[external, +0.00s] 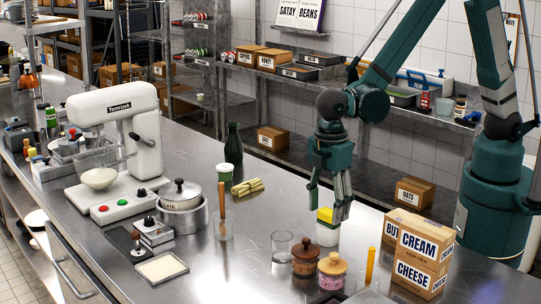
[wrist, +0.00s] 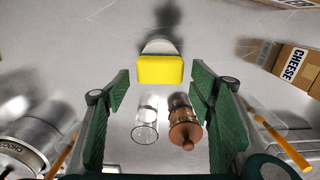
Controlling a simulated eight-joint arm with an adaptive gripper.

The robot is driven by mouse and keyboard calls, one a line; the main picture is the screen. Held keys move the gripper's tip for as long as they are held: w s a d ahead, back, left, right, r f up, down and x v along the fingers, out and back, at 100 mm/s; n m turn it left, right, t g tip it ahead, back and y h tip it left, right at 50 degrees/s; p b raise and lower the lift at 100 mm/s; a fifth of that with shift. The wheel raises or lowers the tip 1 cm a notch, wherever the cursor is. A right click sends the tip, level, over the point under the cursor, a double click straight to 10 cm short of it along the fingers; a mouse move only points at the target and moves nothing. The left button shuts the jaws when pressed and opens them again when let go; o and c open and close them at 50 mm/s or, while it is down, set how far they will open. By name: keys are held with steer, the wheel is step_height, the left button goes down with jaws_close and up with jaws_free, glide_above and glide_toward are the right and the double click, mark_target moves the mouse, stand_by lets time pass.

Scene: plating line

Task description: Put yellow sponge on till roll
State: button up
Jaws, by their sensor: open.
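The yellow sponge (external: 325,215) sits on top of the white till roll (external: 327,235), which stands upright on the steel counter. In the wrist view the yellow sponge (wrist: 160,70) covers part of the white till roll (wrist: 158,46) and shows just beyond the fingertips, apart from them. My gripper (external: 328,206) is open and empty, pointing down just over the sponge. In the wrist view my gripper (wrist: 161,95) has its two green pads wide apart. The fingers partly hide the sponge in the external view.
Cream cheese boxes (external: 424,255) stand to the right. A green bottle (external: 233,147) is at the back left.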

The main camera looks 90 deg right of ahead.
mark_target(328, 212)
step_height(328, 212, up, 10)
stand_by(0.6)
steer(key=shift+f, duration=0.1)
stand_by(0.4)
steer(key=s+d+r+m+t, duration=0.35)
steer(key=s+d+r, duration=0.35)
steer(key=d+r, duration=0.45)
steer(key=s+d+r+m+t, duration=0.2)
steer(key=s+d+m, duration=0.3)
steer(key=s+d, duration=0.8)
steer(key=shift+d+t, duration=0.15)
steer(key=shift+t, duration=0.7)
